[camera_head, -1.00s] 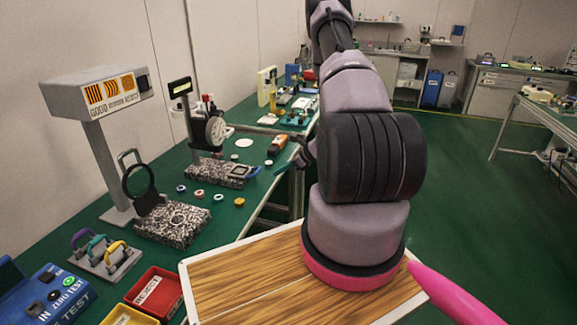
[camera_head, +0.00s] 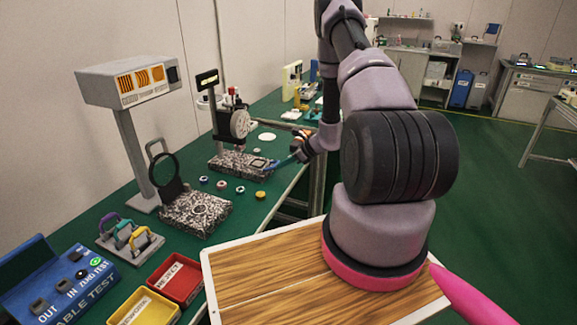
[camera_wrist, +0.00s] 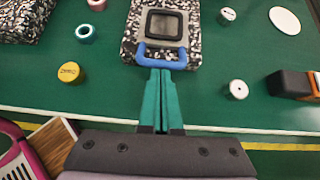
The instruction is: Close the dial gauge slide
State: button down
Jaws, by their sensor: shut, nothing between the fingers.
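The dial gauge stand has a speckled stone base (camera_head: 228,163), an upright post and a round white dial (camera_head: 240,124). Its slide is a grey plate with a black square frame (camera_wrist: 164,24) on top of the base. A blue bar handle (camera_wrist: 162,57) is at the slide's near end, by the base's near edge. My gripper (camera_wrist: 160,72) is shut and empty, its teal fingers pointing at the handle. The fingertips are at or just short of the bar; contact cannot be told. In the head view my gripper (camera_head: 283,163) is at the base's right end.
Small rings and a yellow puck (camera_wrist: 70,72) lie left of the base. A white spool (camera_wrist: 237,89) and an orange-and-black block (camera_wrist: 293,84) lie right. A second speckled base with a black ring (camera_head: 166,172) stands nearer. The bench edge runs below the fingers.

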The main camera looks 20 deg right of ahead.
send_near(254, 162)
jog(key=x, duration=0.5)
jog(key=shift+s+f, duration=0.1)
jog(key=shift+f, duration=0.1)
jog(key=shift+a, duration=0.15)
jog(key=shift+r, duration=0.1)
